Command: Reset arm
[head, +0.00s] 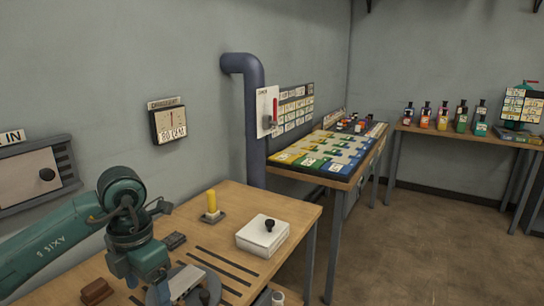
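A teal jointed arm (127,220) marked "AXIS 5" reaches in from the left over the wooden bench (240,203). Its lower end hangs over a grey round part (187,289) at the bottom of the view. A white box (262,236) with a black knob on top sits on the bench to the right of the arm. A yellow upright handle (211,202) on a dark base stands further back. Neither of my own grippers can be made out in the head view.
A dark blue pipe (255,120) runs down the wall behind the bench. A wall panel with a red lever (275,110) is beside it. A table with a coloured board (325,150) and a shelf of bottles (443,116) stand beyond. The floor at right is clear.

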